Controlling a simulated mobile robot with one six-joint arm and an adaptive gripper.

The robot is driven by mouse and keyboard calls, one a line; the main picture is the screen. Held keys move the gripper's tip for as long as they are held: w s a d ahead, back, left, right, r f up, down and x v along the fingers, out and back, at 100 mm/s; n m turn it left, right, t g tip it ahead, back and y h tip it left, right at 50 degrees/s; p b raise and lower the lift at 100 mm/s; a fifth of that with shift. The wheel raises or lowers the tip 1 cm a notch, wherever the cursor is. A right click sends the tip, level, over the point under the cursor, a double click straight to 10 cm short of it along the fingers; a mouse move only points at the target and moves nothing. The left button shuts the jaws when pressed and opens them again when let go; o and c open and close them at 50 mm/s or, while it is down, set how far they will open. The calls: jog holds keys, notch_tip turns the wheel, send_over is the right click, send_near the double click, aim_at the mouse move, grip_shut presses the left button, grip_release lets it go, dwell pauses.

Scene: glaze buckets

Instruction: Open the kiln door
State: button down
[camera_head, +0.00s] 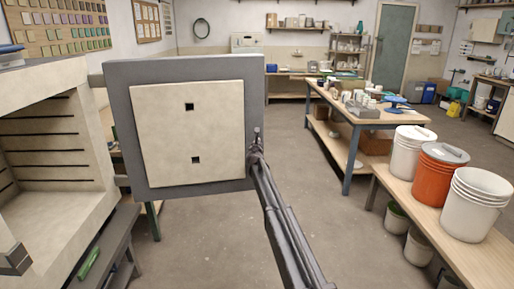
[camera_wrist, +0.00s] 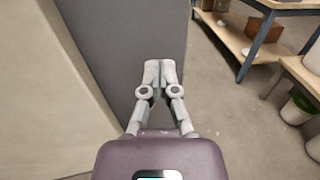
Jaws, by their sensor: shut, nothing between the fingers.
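The kiln door (camera_head: 220,88) is a grey slab with a cream inner panel (camera_head: 187,132) that has two small dark square holes. It stands swung wide, out from the kiln (camera_head: 92,150), whose cream chamber with dark grooves shows at the left. My gripper (camera_head: 257,136) is at the door's right edge, on its lower half; I cannot tell whether it touches. In the wrist view my gripper (camera_wrist: 160,68) has its fingers together with nothing between them. The grey door edge (camera_wrist: 125,45) lies just left of and behind the fingertips, with the cream panel (camera_wrist: 50,80) further left.
The floor (camera_head: 205,235) between the kiln and the bench is clear.

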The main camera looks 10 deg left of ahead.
jog(key=shift+w+a, duration=0.2)
jog(key=shift+w, duration=0.4)
jog(key=shift+s+d, duration=0.1)
jog(key=shift+s, duration=0.05)
jog(key=s+d, duration=0.2)
jog(key=s, duration=0.4)
jog(key=s+d, duration=0.3)
jog(key=s, duration=0.3)
jog(key=shift+s+d, duration=0.3)
